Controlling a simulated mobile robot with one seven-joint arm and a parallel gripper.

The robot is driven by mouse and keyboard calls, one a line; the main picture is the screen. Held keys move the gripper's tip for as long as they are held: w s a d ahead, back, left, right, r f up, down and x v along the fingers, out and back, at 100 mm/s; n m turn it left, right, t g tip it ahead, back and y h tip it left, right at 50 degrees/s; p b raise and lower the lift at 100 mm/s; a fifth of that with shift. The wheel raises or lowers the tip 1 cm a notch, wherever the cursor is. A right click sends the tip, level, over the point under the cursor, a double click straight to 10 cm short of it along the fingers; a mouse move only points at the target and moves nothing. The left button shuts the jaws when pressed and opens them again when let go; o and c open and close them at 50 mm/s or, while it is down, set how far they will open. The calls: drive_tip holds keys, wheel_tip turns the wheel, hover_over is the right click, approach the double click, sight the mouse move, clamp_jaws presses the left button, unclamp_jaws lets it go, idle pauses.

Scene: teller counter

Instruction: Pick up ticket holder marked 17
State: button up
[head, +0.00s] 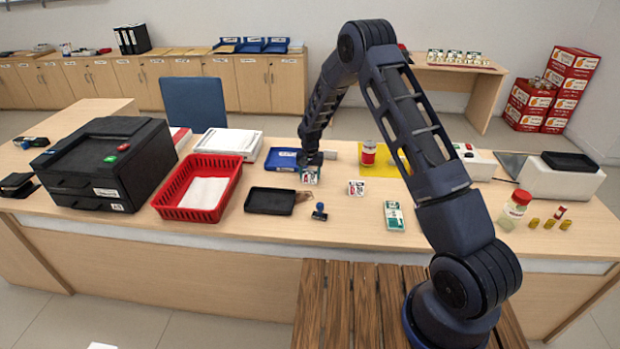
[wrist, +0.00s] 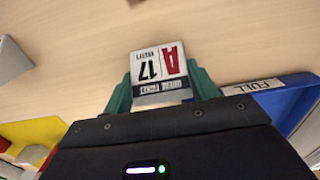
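The ticket holder marked 17 (wrist: 160,72) is a small white block with a red "A" and a black "17". In the wrist view it sits between the two green fingers of my gripper (wrist: 160,85), one finger against each side, with no clear gap. Its far end reaches past the fingertips. In the head view my gripper (head: 309,168) points down at the counter, in front of the blue tray (head: 281,159), and the holder is mostly hidden by the fingers. I cannot tell whether it touches the counter. A similar white and red holder (head: 356,187) stands to the right.
A black tray (head: 269,201) and a blue stamp (head: 319,211) lie in front. A red basket (head: 198,187) is to the left. A can (head: 368,152) and a green and white box (head: 394,216) are to the right. The blue tray labelled FULL (wrist: 285,95) is close by.

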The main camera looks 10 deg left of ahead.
drive_tip(key=shift+c, duration=1)
drive_tip(key=shift+r, duration=0.1)
